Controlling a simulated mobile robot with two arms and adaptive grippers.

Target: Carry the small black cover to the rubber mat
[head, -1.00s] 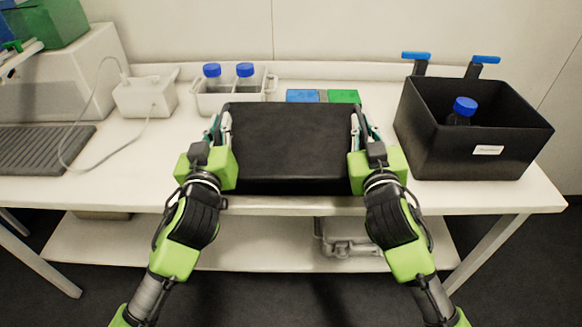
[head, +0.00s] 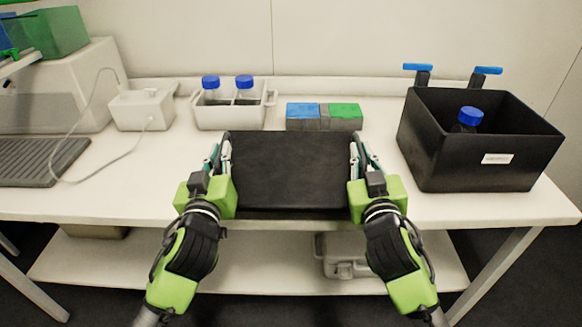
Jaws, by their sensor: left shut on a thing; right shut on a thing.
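The small black cover (head: 290,172) is a dark, flat rectangular piece in the middle of the head view, held at the front edge of the white bench. My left gripper (head: 222,158) is shut on its left side. My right gripper (head: 357,158) is shut on its right side. The gap between the cover and the bench top is hard to judge. The ribbed grey rubber mat (head: 38,162) lies flat on the bench at the far left, apart from the cover.
A black open box (head: 480,165) holding a blue-capped bottle (head: 467,119) stands at right. A white rack (head: 230,116) with two blue-capped bottles, a blue and green block (head: 324,117) and a white device (head: 142,109) with a cable stand behind. Bench (head: 115,190) between mat and cover is mostly clear.

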